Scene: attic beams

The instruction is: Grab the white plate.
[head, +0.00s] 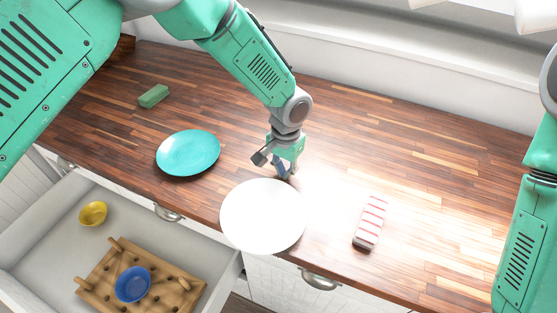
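The white plate (262,217) lies on the wooden counter near its front edge, in the middle of the head view. My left gripper (284,172) points down at the plate's far rim, slightly right of its middle.
A turquoise plate (188,153) lies to the left, with a green sponge (153,96) behind it. A red-and-white striped item (370,221) lies to the right. The open drawer (40,245) holds a yellow bowl (93,214), a wooden rack (181,290) and a blue bowl (132,284).

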